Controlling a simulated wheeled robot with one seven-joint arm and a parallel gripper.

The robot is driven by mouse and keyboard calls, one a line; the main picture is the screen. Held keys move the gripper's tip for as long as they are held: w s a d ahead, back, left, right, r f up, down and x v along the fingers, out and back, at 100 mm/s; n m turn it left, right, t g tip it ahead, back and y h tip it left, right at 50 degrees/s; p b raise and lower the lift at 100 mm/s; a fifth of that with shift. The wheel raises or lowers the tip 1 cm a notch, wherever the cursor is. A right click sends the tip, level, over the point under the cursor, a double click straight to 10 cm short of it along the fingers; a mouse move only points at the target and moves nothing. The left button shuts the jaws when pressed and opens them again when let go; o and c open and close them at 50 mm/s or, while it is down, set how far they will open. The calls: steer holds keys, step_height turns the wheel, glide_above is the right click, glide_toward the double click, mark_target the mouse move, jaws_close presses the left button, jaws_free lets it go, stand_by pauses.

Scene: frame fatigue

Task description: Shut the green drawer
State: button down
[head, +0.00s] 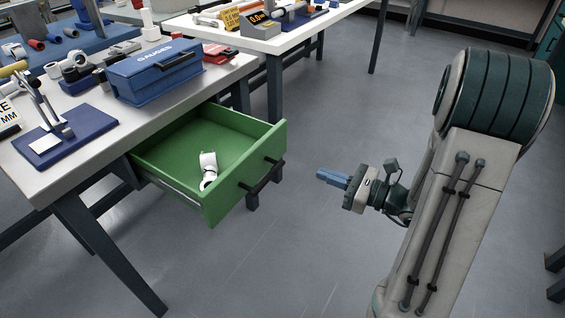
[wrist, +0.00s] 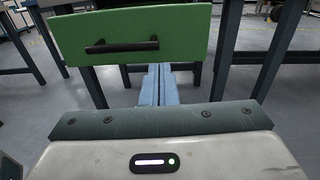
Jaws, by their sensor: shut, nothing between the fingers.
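The green drawer (head: 233,190) stands pulled out from under the white-topped workbench (head: 75,150), with a white object (head: 208,168) lying inside it. Its front carries a black bar handle (head: 262,177). The drawer front also shows in the wrist view (wrist: 140,28), with the handle (wrist: 121,46) left of centre. My gripper (head: 322,175) is shut and empty, to the right of the drawer front and apart from it in the head view. In the wrist view its blue fingers (wrist: 158,75) are together and point toward the drawer front, near its lower edge.
A blue box labelled GAUGES (head: 155,72) and a blue-based stand (head: 62,138) are on the bench top. A second white table (head: 285,38) with instruments stands behind. Bench legs (head: 105,255) reach the floor below. The grey floor (head: 330,110) around my gripper is clear.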

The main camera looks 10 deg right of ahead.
steer(key=b, duration=0.3)
glide_toward(272, 150)
steer(key=shift+m+t, duration=0.4)
steer(key=x, duration=0.6)
steer(key=shift+a+f, duration=0.2)
steer(key=shift+a, duration=0.3)
